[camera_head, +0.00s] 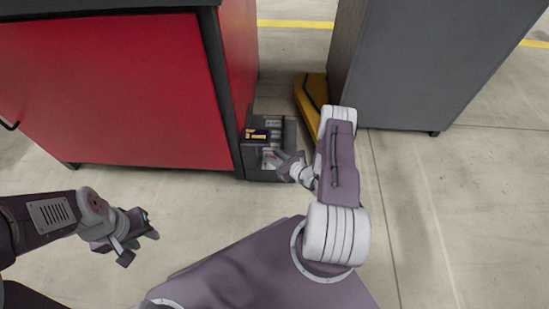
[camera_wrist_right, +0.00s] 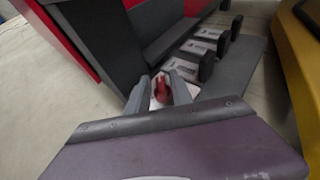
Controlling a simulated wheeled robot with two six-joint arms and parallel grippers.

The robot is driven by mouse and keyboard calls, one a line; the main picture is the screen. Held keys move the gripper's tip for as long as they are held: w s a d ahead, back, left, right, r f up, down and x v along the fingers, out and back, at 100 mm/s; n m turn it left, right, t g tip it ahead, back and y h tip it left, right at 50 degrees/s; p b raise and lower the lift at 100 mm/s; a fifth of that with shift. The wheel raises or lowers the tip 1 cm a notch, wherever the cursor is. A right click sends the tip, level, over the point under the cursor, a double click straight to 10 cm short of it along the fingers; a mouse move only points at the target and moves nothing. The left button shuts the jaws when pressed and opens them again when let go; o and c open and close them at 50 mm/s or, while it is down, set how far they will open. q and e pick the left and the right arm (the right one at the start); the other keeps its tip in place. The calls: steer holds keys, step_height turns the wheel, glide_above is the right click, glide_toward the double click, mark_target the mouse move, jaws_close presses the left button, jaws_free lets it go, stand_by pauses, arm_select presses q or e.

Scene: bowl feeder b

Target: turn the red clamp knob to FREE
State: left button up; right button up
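The red clamp knob (camera_wrist_right: 160,89) shows in the right wrist view on a pale plate, between the two fingertips of my right gripper (camera_wrist_right: 158,84). The fingers look spread, with pale plate visible beside the knob; firm contact cannot be made out. In the head view my right gripper (camera_head: 282,165) reaches left to the dark grey fixture (camera_head: 253,160) low by the red cabinet, and largely hides the knob. Which way the knob points is unclear. My left gripper (camera_head: 139,238) is open and empty above the bare floor at lower left.
A red cabinet (camera_head: 110,90) stands behind and left of the fixture. A grey cabinet (camera_head: 430,65) stands at right, with a yellow object (camera_head: 310,95) beside it. Several grey blocks (camera_wrist_right: 190,62) line the fixture. The floor in front is clear.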

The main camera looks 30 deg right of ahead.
jaws_close()
steer(key=shift+d+n+y, duration=0.1)
steer(key=shift+n+y, duration=0.3)
steer(key=shift+y, duration=0.1)
steer(key=shift+d+f+n+g+y+b, duration=0.15)
steer(key=shift+n+g+y+b, duration=0.35)
steer(key=shift+n+y, duration=0.45)
steer(key=n+g+y+b, duration=0.1)
steer(key=n, duration=0.1)
steer(key=n+g+y+b, duration=0.1)
steer(key=y+b, duration=0.1)
steer(key=shift+w+d+f+n+y, duration=0.1)
steer(key=shift+w+f+n+y, duration=0.05)
steer(key=shift+w+n+y, duration=0.15)
steer(key=shift+n+g+y+b, duration=0.6)
steer(key=shift+n+g+y, duration=0.05)
steer(key=shift+n+g, duration=0.35)
steer(key=shift+n+g+y, duration=0.5)
steer(key=shift+n+g, duration=0.15)
steer(key=shift+g, duration=0.15)
steer(key=shift+r+n+g+y, duration=0.25)
steer(key=shift+n+g+y, duration=0.15)
steer(key=shift+n+g, duration=0.9)
